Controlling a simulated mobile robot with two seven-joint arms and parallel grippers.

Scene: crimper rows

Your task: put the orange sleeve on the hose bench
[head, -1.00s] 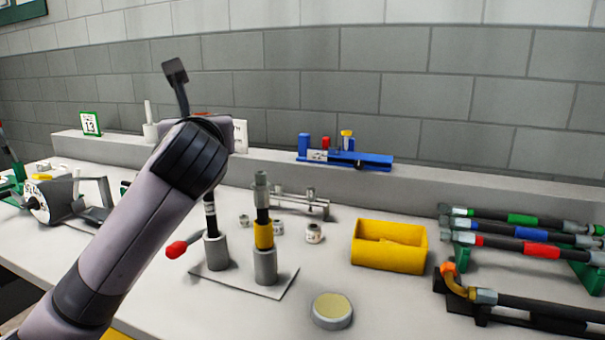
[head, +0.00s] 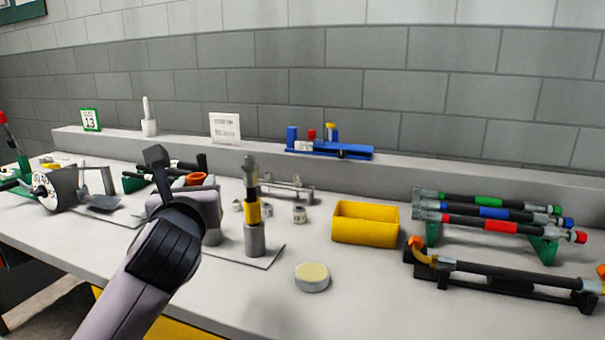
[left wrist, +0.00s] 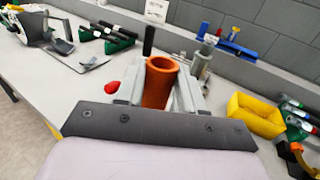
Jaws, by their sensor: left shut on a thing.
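The orange sleeve (left wrist: 160,84) stands between the two grey fingers of my left gripper (left wrist: 160,92) in the left wrist view, its open end showing. In the head view, only its orange rim (head: 196,178) shows above my left gripper (head: 203,200), which is shut on it. The grey hose bench (head: 250,300) lies beneath and around. My wrist hides the sleeve's lower part, so I cannot tell whether it touches the bench. My right gripper is in neither view now.
Right of my gripper, a hose with a yellow band (head: 252,212) stands upright in a grey holder. A yellow bin (head: 365,232), a round tin (head: 312,277) and racked hoses (head: 490,215) stand further right. The bench front is fairly clear.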

